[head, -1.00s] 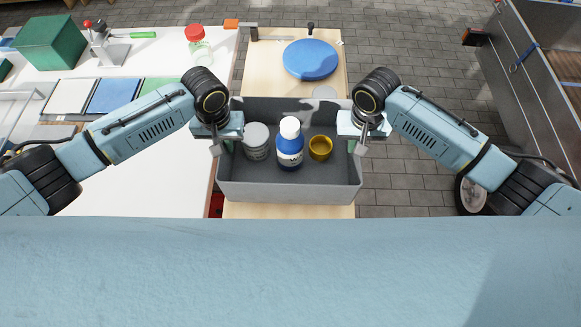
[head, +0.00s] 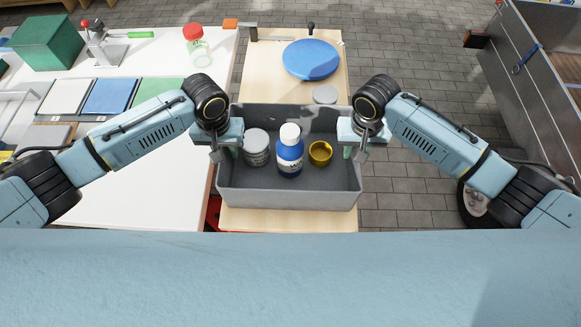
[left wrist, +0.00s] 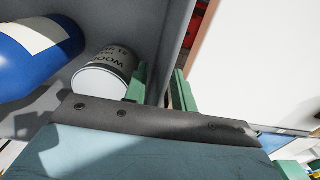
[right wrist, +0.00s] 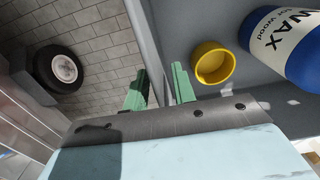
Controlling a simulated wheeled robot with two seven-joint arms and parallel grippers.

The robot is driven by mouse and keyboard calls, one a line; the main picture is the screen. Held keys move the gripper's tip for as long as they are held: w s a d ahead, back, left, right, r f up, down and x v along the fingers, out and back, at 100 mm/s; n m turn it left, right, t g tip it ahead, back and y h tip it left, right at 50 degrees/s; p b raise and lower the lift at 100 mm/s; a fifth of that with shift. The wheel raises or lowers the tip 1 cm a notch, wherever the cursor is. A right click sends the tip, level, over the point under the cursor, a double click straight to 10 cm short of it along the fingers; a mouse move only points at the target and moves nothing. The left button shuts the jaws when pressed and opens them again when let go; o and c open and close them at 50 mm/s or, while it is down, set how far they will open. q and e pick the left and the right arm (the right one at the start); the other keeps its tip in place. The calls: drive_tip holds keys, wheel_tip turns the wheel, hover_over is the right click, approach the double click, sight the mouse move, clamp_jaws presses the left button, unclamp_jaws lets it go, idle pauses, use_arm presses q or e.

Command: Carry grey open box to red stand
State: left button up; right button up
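The grey open box (head: 288,197) is in the middle of the head view, level, over the near part of a wooden top. It holds a grey tin (head: 256,150), a blue bottle with a white cap (head: 290,152) and a yellow cup (head: 320,153). My left gripper (head: 226,154) is at its left wall; in the left wrist view the green fingers (left wrist: 160,90) straddle that wall. My right gripper (head: 354,153) straddles the right wall, as the right wrist view shows between its fingers (right wrist: 158,92). Both look shut on the walls. Red (head: 213,213) shows beside the wooden top; whether it is the red stand I cannot tell.
A blue disc (head: 311,59) and a grey disc (head: 325,94) lie on the wooden top (head: 265,80) behind the box. A white table (head: 150,190) with a red-lidded jar (head: 196,46) and green block (head: 48,43) adjoins at left. Paved floor lies open at right.

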use_arm(q)
drive_tip(key=shift+r, duration=0.15)
wheel_tip(320, 180, up, 12)
drive_tip(key=shift+f, duration=0.2)
drive_tip(key=shift+r, duration=0.1)
use_arm(e)
drive_tip(key=shift+r, duration=0.3)
wheel_tip(320, 180, up, 11)
drive_tip(key=shift+r, duration=0.2)
idle(0.4)
